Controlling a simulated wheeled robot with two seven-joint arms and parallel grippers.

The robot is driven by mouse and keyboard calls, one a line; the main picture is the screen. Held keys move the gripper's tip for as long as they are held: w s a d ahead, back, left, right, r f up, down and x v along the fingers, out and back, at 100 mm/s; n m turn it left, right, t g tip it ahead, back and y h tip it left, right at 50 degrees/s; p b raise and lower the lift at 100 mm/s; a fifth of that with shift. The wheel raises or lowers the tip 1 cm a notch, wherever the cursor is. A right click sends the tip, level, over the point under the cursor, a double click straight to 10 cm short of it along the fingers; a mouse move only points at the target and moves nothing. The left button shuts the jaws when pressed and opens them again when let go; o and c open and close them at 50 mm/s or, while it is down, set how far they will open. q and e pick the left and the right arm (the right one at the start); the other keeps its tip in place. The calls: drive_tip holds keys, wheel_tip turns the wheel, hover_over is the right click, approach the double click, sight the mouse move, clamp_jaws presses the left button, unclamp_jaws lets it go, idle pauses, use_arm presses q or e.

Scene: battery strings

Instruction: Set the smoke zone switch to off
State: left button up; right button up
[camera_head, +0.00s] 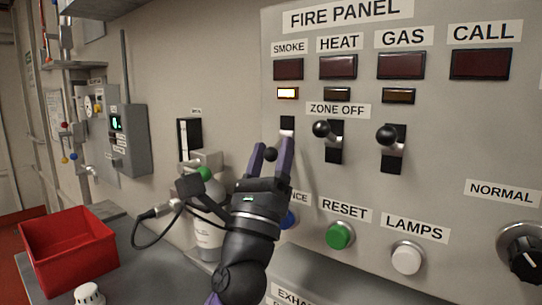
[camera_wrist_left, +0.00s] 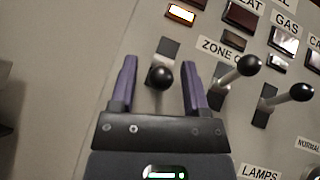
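The smoke zone switch is the leftmost of three black-knobbed levers on the fire panel. Its round knob (camera_head: 270,154) hangs lower than the other two, and the upper part of its dark slot shows above it. The small amber lamp (camera_head: 287,93) under the SMOKE label is lit. My left gripper (camera_head: 271,145) is at this switch with its purple fingers apart, one on each side of the knob. In the left wrist view the knob (camera_wrist_left: 160,77) sits between the open fingers, with gaps on both sides. My right gripper is not in view.
The heat lever (camera_head: 321,129) and gas lever (camera_head: 386,135) stand close to the right, knobs raised. Below are the green RESET button (camera_head: 340,235), the white LAMPS button (camera_head: 407,257) and a partly hidden blue button (camera_head: 289,218). A red bin (camera_head: 68,251) stands at lower left.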

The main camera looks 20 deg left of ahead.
use_arm(q)
drive_tip(key=b+v, duration=0.3)
drive_tip(key=v, duration=0.7)
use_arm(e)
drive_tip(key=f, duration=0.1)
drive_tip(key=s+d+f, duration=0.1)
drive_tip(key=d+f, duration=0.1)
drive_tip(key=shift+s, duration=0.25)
use_arm(q)
drive_tip(key=shift+r, duration=0.1)
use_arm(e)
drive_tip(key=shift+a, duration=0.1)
